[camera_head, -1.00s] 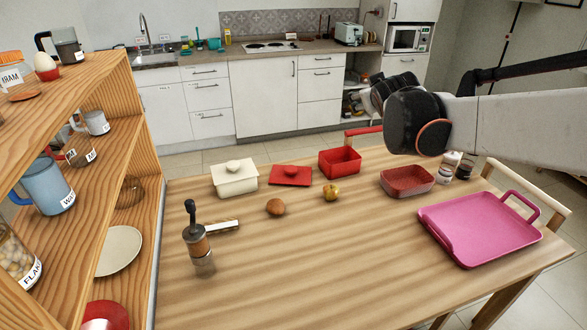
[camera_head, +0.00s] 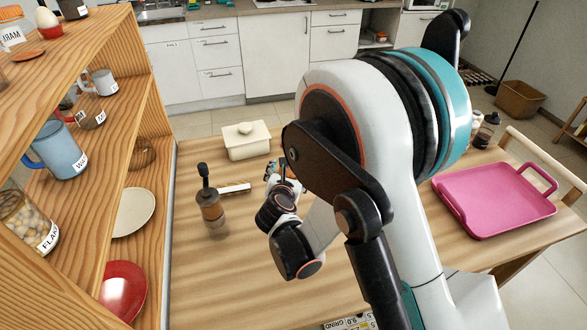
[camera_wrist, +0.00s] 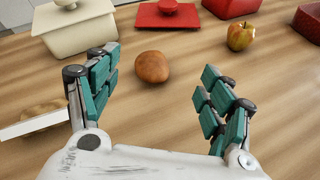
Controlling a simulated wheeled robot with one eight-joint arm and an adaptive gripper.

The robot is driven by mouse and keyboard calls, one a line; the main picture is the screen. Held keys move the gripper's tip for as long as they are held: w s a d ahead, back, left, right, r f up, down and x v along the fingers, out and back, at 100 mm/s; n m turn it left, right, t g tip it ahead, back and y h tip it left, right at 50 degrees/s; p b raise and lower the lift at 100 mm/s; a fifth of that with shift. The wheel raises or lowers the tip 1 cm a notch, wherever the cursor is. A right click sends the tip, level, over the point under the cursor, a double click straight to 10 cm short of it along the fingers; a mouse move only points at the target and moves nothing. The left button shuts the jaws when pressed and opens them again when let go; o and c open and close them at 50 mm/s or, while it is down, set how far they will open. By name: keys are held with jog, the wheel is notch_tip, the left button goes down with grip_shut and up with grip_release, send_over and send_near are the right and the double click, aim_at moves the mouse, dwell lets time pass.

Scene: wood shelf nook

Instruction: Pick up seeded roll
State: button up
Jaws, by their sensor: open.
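The seeded roll, a small brown rounded bun (camera_wrist: 152,67), lies on the wooden table in the wrist view. Seeds cannot be made out. My gripper (camera_wrist: 160,76) is open, with its teal-padded fingers to the left and right of the roll in the picture. The roll appears just beyond the fingertips, and I see no contact. In the head view my gripper (camera_head: 284,170) is small and low over the table, and my arm hides the roll there.
A grinder (camera_head: 211,208) stands left of my gripper. A pink tray (camera_head: 495,200) is at right. Wooden shelves (camera_head: 160,180) border the table's left side.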

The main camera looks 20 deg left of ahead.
aim_at(288, 171)
jog(key=shift+s+a+f+n, duration=0.2)
jog(key=shift+s+f+n, duration=0.35)
jog(key=shift+n, duration=0.05)
jog(key=shift+s+a+f+n, duration=0.15)
jog(key=shift+s+f+n, duration=0.35)
jog(key=shift+s+n, duration=0.1)
jog(key=shift+w+f, duration=0.1)
jog(key=shift+f, duration=0.05)
jog(key=x, duration=0.7)
jog(key=shift+w+a+f, duration=0.1)
jog(key=shift+w+f, duration=0.15)
jog(key=shift+w, duration=0.05)
jog(key=shift+a+r+b+x, duration=0.15)
jog(key=shift+b+x, duration=0.55)
jog(key=shift+x, duration=0.75)
jog(key=shift+a+r+b+x, duration=0.15)
jog(key=shift+b+x, duration=0.55)
jog(key=shift+x, duration=0.7)
jog(key=shift+w, duration=0.1)
jog(key=c, duration=1.1)
